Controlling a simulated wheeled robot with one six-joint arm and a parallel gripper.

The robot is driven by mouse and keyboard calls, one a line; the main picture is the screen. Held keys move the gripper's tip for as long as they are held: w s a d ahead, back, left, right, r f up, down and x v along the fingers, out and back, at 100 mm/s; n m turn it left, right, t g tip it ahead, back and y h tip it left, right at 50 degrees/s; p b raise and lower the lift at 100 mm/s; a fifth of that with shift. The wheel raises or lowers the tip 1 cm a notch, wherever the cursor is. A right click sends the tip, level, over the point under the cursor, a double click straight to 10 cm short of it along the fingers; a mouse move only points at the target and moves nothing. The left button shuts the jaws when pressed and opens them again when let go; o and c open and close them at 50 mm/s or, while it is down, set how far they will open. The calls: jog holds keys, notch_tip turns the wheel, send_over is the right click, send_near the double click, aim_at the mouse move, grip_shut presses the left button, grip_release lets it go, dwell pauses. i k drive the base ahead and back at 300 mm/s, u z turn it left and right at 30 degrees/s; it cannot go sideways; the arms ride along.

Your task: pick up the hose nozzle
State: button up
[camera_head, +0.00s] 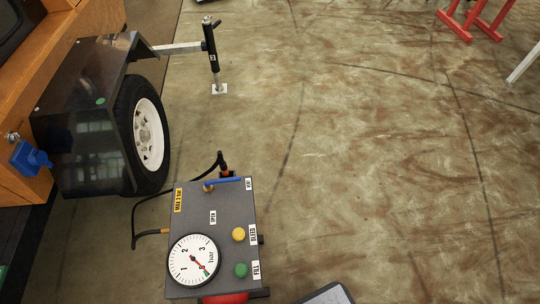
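A thin black hose (165,192) runs from the nozzle leftward, loops around, and comes back to a brass fitting (165,231) on the box's left side. My gripper is not in view.
The box carries a pressure gauge (193,260), a yellow button (238,234), a green button (241,270) and a blue lever (226,181). A trailer wheel (147,135) stands left, with a support jack (211,45) beyond.

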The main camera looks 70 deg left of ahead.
aim_at(225, 171)
jog(key=i, duration=1.25)
jog(key=u, duration=3.95)
jog(key=i, duration=0.5)
jog(key=z, duration=0.05)
